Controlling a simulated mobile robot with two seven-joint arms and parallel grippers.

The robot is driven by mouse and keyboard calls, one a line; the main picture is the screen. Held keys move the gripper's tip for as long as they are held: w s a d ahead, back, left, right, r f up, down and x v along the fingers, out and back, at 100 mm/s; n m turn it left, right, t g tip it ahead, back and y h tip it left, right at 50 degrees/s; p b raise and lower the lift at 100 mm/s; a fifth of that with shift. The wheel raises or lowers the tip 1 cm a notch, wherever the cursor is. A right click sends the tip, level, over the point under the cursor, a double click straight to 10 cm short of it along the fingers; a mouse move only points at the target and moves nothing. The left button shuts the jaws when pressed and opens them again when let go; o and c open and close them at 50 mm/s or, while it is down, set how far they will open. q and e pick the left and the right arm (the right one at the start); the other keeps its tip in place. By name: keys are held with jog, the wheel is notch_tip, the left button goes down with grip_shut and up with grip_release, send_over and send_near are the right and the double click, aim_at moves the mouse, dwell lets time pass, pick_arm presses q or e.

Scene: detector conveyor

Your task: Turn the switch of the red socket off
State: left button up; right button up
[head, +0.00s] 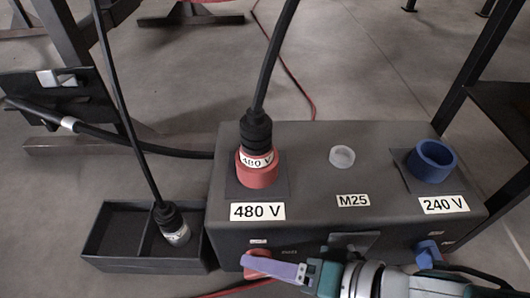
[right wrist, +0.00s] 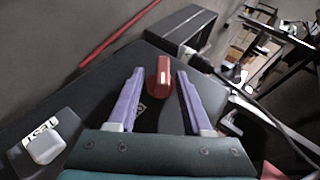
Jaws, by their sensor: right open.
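The red switch (head: 258,262) is on the front face of a dark socket box (head: 310,140), low at the left. It is partly hidden by my right gripper (head: 250,266) in the head view. In the right wrist view the red switch knob (right wrist: 163,77) shows between the tips of the two purple fingers, with gaps at both sides. The right gripper is open. The red socket (head: 258,172), labelled 480 V, is on the box top with a black plug (head: 256,130) in it. My left gripper is not in view.
The box top also has a pale round M25 fitting (head: 342,157) and a blue 240 V socket (head: 431,160). A blue switch (head: 428,252) is at the front right. A dark tray (head: 110,262) at the left holds another cabled plug (head: 173,226). Dark metal frames stand around.

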jog(key=shift+a+f, duration=0.1)
jog(key=shift+a, duration=0.25)
jog(key=shift+c, duration=0.2)
jog(key=shift+d, duration=0.1)
jog(key=c, duration=0.3)
grip_shut()
